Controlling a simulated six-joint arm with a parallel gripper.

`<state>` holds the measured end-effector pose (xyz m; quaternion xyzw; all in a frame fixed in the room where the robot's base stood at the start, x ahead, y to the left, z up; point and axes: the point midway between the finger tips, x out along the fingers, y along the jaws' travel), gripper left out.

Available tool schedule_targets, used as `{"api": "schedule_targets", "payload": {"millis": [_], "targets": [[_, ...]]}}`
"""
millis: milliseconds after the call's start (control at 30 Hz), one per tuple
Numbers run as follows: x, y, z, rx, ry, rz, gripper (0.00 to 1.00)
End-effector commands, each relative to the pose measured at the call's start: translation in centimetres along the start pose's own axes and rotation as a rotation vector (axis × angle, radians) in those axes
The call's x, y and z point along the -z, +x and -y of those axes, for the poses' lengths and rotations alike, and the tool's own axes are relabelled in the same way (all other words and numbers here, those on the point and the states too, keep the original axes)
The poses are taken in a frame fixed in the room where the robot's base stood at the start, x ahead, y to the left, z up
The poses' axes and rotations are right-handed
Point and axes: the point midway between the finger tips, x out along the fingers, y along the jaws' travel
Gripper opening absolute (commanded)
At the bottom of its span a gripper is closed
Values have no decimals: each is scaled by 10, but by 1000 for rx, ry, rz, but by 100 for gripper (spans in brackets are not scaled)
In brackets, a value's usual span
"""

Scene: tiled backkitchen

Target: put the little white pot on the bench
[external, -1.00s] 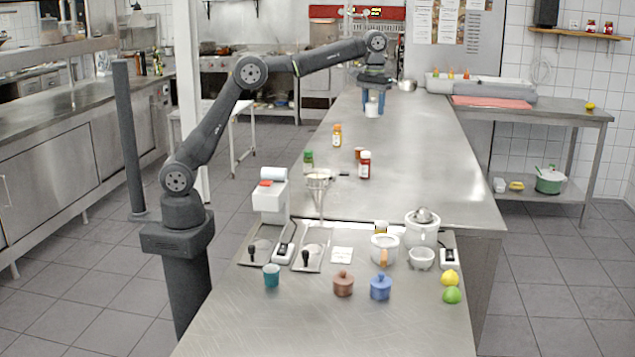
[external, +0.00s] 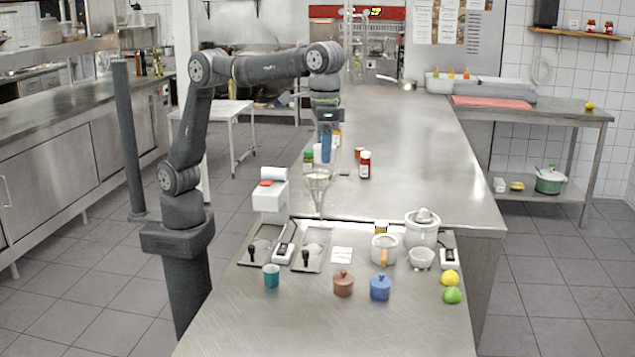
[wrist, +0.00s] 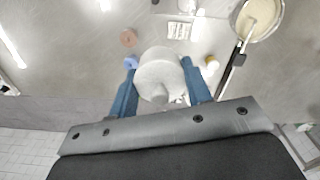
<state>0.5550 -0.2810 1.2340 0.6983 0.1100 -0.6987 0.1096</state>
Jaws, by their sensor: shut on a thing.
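The little white pot (wrist: 160,72) is between the two blue fingers of my gripper in the wrist view, seen from above with a knob on its lid. In the external view my gripper (external: 326,150) points down, shut on the pot, and part of the pot (external: 317,153) shows as a white patch beside the fingers. The gripper is over the left part of the steel bench (external: 430,190), behind the funnel on its stand. The pot appears held above the bench; its exact height is hard to tell.
A green-capped bottle (external: 308,160), a red bottle (external: 364,165) and a funnel (external: 317,183) stand close to the gripper. Brown (external: 343,284), blue (external: 380,287) and teal (external: 271,275) pots stand in front. The right and far parts of the bench are mostly clear.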

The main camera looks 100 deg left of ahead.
Motion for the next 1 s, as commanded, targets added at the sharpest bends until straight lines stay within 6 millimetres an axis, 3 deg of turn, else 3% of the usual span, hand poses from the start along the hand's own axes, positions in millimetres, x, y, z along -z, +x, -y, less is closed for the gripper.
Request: {"api": "schedule_targets", "payload": {"millis": [33, 200, 500, 900, 1000], "targets": [[-19, -1, -14, -1, 38, -1, 0], [-68, 0, -46, -1, 131, -1, 0], [-128, 2, -77, -1, 239, -1, 0], [-173, 2, -94, -1, 316, -1, 0], [-171, 14, -93, 1, 313, 0, 0]]}}
